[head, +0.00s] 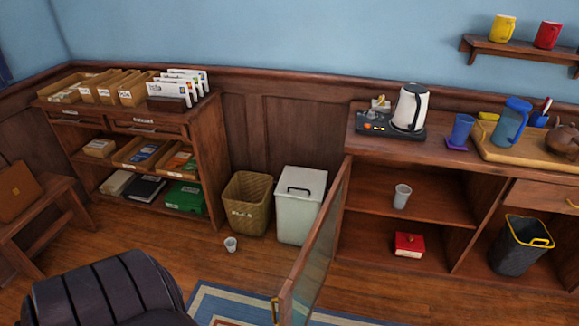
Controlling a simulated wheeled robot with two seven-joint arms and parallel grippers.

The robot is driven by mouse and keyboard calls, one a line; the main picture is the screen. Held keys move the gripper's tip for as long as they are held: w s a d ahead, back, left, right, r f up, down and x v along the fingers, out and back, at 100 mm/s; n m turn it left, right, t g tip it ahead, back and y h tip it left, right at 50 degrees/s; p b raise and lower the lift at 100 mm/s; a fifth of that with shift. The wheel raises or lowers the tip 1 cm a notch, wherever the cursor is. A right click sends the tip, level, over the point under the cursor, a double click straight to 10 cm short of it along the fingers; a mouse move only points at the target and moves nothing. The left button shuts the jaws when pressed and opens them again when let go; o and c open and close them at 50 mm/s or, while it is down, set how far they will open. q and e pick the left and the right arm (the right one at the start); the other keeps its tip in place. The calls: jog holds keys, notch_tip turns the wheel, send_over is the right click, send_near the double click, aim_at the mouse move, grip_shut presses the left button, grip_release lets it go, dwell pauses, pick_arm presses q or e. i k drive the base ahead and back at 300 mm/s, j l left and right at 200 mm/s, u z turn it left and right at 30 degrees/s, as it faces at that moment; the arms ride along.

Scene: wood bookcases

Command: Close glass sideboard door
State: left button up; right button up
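The glass sideboard door (317,250) stands wide open in the head view. It is a wood-framed glass panel hinged at the left side of the sideboard (349,140) and swung out toward me. A small yellow handle (275,310) shows on its free edge near the bottom of the picture. The open compartment behind it holds a pale cup (402,196) on the upper shelf and a red box (409,244) on the lower one. Neither of my grippers is in view.
A wicker basket (247,204) and a white bin (299,207) stand left of the door. A small cup (231,244) is on the floor. A dark padded seat (100,290) is at the lower left. A blue rug (225,305) lies under the door. A kettle (411,107) stands on the sideboard top.

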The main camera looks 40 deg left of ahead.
aim_at(302, 302)
jog(key=k+j, duration=0.1)
jog(key=j, duration=0.35)
jog(key=k+j, duration=0.1)
jog(key=j, duration=0.8)
jog(key=k+u, duration=0.05)
jog(key=k, duration=0.05)
